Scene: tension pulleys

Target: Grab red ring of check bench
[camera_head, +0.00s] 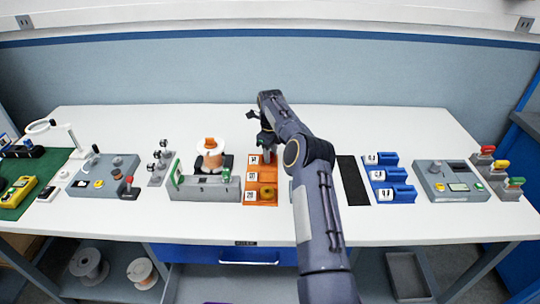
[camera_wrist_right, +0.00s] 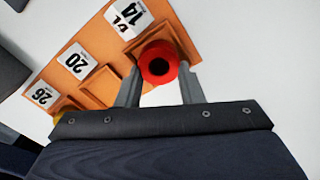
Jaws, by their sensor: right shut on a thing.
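The red ring (camera_wrist_right: 159,63) shows in the right wrist view, a short red cylinder with a dark hole. It is between the two fingers of my right gripper (camera_wrist_right: 158,86), which is shut on it. The ring is at the compartment labelled 14 of the orange rack (camera_wrist_right: 180,22); I cannot tell whether it still touches the rack. In the head view the right gripper (camera_head: 267,141) is over the far end of the orange rack (camera_head: 262,203), and the ring is hidden there. My left gripper is not in view.
A yellow ring (camera_head: 267,193) sits in the near compartment of the orange rack. A grey fixture with a copper spool (camera_head: 210,155) stands just left. A black strip (camera_head: 353,195), blue blocks (camera_head: 391,192) and a grey console (camera_head: 452,183) are to the right. The back of the white table is clear.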

